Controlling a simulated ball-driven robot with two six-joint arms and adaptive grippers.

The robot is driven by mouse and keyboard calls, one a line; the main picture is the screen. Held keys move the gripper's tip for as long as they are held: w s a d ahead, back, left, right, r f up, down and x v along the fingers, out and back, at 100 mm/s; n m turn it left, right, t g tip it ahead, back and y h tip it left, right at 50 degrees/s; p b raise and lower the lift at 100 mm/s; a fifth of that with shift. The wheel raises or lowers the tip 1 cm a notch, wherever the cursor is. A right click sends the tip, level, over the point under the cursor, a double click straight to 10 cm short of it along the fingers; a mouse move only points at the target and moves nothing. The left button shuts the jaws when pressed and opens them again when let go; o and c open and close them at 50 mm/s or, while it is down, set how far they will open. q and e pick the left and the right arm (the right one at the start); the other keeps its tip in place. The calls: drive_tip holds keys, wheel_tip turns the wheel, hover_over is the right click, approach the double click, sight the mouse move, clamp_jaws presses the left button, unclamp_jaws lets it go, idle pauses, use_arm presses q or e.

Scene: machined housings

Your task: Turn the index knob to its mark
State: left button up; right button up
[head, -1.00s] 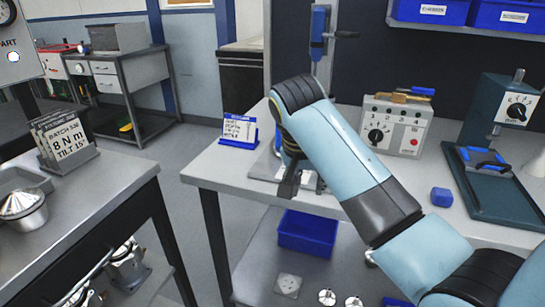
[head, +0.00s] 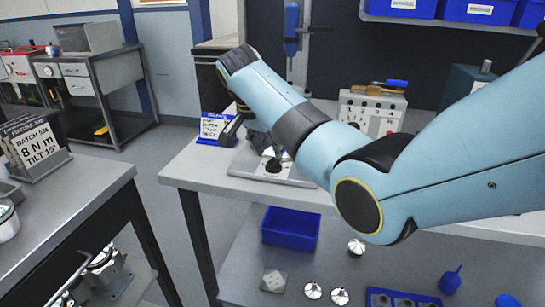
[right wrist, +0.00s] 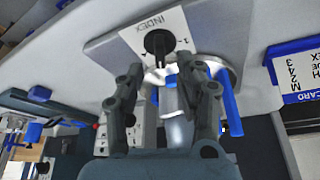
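The index knob (right wrist: 158,42) is black with a bar-shaped grip. It stands on a white plate marked INDEX (right wrist: 142,32), which reads upside down in the right wrist view. A round metal part (right wrist: 178,100) with blue pieces shows beside it, partly behind the fingers. In the head view the grey fixture base (head: 242,167) sits on the bench, with small dark parts on it. My right gripper (right wrist: 166,69) is open, its fingers apart with the knob beyond the tips and nothing gripped. In the head view it (head: 231,131) is above the fixture's left side. My left gripper is out of view.
A blue card holder (head: 212,128) stands close behind the right gripper. A control box with a dial (head: 372,112) stands farther back, partly hidden by my right arm. A blue bin (head: 290,228) and loose metal parts lie on the lower shelf.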

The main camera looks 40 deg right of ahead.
sight(273, 158)
drive_tip(key=shift+x, duration=1.9)
clamp_jaws()
